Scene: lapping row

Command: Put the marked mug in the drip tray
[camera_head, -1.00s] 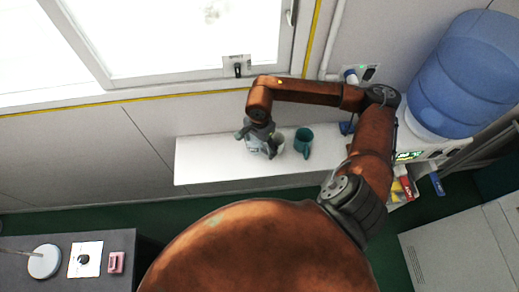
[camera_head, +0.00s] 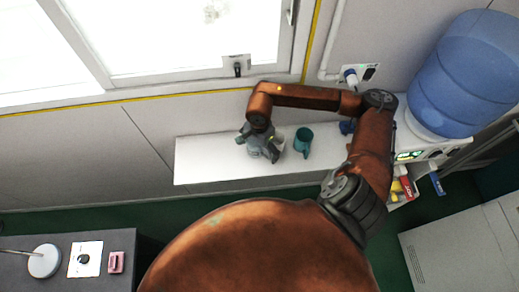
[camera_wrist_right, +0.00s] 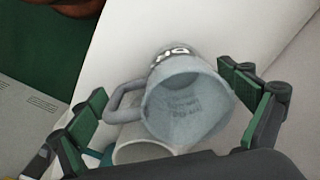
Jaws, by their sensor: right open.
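A pale grey-blue mug (camera_wrist_right: 188,108) with dark lettering lies between the spread fingers of my right gripper (camera_wrist_right: 170,118) in the right wrist view. Its handle points left, and neither finger clearly touches it. In the head view this mug (camera_head: 257,153) stands on the white shelf, partly hidden under my open right gripper (camera_head: 258,146). A whitish mug (camera_wrist_right: 143,153) sits right beside it, partly covered in the wrist view. A teal mug (camera_head: 303,141) stands just to the right on the shelf. I cannot make out the drip tray. My left gripper is out of view.
The white shelf (camera_head: 205,160) is bare to the left of the mugs. A water dispenser with a large blue bottle (camera_head: 462,75) stands at the right. The wall and window (camera_head: 180,40) are close behind the shelf. A dark desk (camera_head: 60,245) is at lower left.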

